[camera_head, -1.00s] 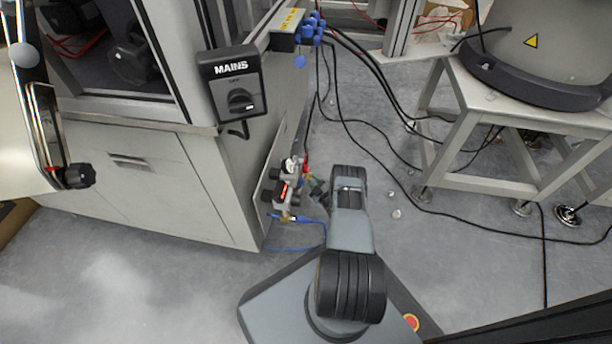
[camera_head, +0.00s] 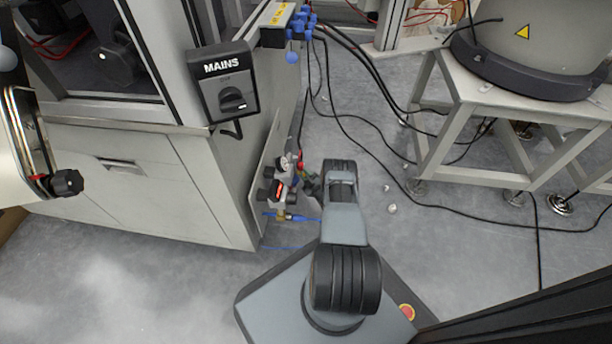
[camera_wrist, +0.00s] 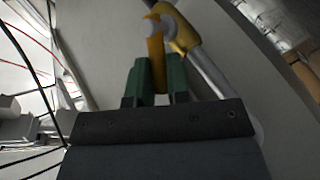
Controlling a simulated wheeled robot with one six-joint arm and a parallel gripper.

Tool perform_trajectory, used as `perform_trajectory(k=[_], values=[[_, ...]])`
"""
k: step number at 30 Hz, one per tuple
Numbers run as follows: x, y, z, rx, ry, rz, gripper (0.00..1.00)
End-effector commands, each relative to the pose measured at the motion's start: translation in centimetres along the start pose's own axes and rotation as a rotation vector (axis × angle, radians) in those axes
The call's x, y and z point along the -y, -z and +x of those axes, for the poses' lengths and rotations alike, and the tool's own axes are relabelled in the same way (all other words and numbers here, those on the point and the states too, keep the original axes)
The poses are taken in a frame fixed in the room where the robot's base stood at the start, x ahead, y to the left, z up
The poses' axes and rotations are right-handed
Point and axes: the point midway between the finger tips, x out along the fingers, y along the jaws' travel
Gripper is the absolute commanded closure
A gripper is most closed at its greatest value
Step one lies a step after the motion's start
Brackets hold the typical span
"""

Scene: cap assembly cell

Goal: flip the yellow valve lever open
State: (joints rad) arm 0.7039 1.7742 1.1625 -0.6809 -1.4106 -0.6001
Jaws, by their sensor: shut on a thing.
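The yellow valve lever (camera_wrist: 156,58) stands upright in the middle of the wrist view, at a round metal pivot beside a yellow valve body (camera_wrist: 181,32) with a grey pipe. My gripper (camera_wrist: 158,78) has green fingers on both sides of the lever and is shut on it. In the head view my gripper (camera_head: 309,186) is at the valve assembly (camera_head: 279,188) on the side of the cabinet. The lever is too small and covered there to make out.
The grey cabinet (camera_head: 213,190) is close on the left, with a MAINS switch (camera_head: 231,98) on it. Black cables (camera_head: 370,135) run across the floor. A metal stand (camera_head: 455,130) is at the right. Blue hoses lie below the valve assembly.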

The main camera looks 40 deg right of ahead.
Motion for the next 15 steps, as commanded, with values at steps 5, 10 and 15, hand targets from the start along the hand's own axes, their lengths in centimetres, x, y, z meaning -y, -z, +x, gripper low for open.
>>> perform_trajectory(k=[5,10,15], values=[[0.53,-0.37,-0.21,-0.050,-0.044,-0.058,1.00],[0.87,-0.63,-0.31,-0.116,-0.104,-0.140,1.00],[0.94,-0.66,-0.35,-0.144,-0.131,-0.175,1.00]])
